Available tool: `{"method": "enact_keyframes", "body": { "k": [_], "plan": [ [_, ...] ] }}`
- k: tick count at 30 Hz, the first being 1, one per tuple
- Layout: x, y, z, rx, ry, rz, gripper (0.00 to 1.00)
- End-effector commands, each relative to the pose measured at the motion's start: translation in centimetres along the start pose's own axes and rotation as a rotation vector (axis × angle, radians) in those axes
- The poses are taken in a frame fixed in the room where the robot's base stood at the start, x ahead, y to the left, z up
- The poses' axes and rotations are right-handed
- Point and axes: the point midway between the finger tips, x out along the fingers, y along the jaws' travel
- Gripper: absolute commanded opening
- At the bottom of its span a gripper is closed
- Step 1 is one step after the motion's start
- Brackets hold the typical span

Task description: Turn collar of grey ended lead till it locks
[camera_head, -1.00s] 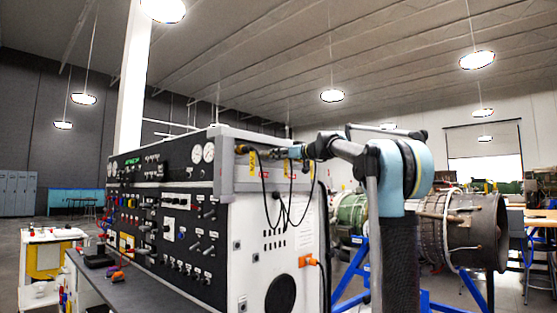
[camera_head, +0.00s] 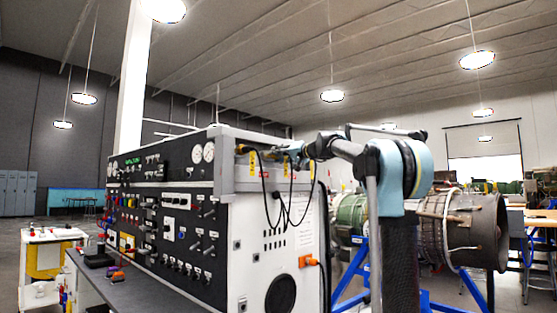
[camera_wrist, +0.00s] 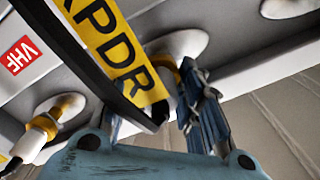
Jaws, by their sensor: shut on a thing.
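My gripper (camera_wrist: 165,125) reaches up from the bottom of the wrist view, its worn blue fingers closed around a lead's connector. A gold-coloured collar (camera_wrist: 166,69) shows just beyond the fingers, against a round pale mount. A black lead with a yellow XPDR tag (camera_wrist: 120,55) crosses in front and hides much of the connector, so I cannot tell its end colour or whether it is locked. In the head view my gripper (camera_head: 293,150) is at the top side ledge of the test stand (camera_head: 215,215).
Another connector (camera_wrist: 42,128) with a gold collar and greyish end sits on a mount at left, near a red VHF label (camera_wrist: 22,55). Black leads (camera_head: 264,190) hang down the stand's white side. A turbine engine (camera_head: 465,230) on a blue frame stands at right.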

Motion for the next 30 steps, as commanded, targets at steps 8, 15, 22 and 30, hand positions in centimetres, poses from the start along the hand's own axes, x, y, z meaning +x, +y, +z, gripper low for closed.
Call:
{"method": "enact_keyframes", "body": {
  "k": [8, 15, 22, 30],
  "plan": [
    [-0.05, 0.31, -0.22, 0.254, 0.006, 0.005, 0.09],
    [-0.06, 0.37, -0.18, 0.438, 0.006, 0.005, 0.09],
    [-0.06, 0.42, -0.15, 0.554, 0.006, 0.005, 0.09],
    [-0.06, 0.44, -0.11, 0.612, 0.006, 0.005, 0.09]
  ]
}}
